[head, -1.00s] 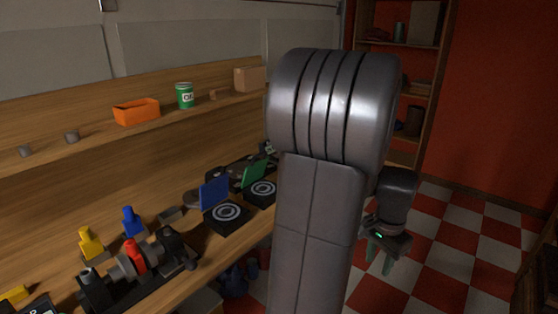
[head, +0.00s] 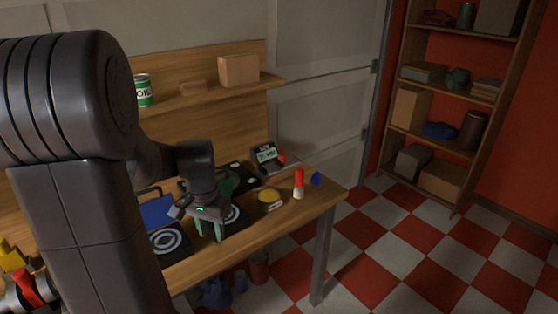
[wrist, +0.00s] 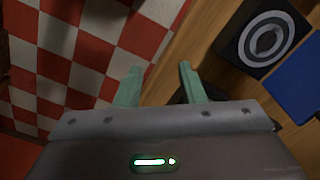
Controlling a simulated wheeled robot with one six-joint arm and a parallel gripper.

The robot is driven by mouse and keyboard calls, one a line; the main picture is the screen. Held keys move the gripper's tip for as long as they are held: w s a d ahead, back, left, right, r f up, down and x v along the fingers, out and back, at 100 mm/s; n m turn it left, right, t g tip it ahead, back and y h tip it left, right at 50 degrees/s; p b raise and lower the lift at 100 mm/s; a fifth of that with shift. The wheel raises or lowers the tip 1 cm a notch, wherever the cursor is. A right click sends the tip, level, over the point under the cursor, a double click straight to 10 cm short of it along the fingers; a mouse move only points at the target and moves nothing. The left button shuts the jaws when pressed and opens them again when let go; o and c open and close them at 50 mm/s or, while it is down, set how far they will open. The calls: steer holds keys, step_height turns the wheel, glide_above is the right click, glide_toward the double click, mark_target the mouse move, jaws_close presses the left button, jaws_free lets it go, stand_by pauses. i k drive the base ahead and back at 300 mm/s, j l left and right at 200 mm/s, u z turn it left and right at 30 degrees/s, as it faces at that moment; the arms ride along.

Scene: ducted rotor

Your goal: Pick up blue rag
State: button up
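A crumpled dark blue shape (head: 438,131) lies on a middle shelf of the bookcase at the right of the head view. Another dark blue lumpy shape (head: 215,293) lies on the floor under the table. Both are small and dim, and I cannot tell for certain which is the rag. My gripper (head: 209,231) hangs near the table's front edge, well to the left of the shelf one and higher than the floor one. Its green fingers stand apart with nothing between them in the wrist view (wrist: 160,86). No rag is clear in the wrist view.
The wooden table (head: 245,244) carries black boxes with ring targets (head: 166,241), a red-and-white cylinder (head: 299,184) and a small blue piece (head: 316,179). A red can (head: 259,266) stands below it. The checkered floor (head: 395,260) is open between table and bookcase (head: 480,100).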

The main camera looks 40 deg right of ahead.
mark_target(316, 180)
steer(key=k+l+u, duration=0.1)
steer(key=l+u, duration=0.3)
steer(key=l, duration=2.65)
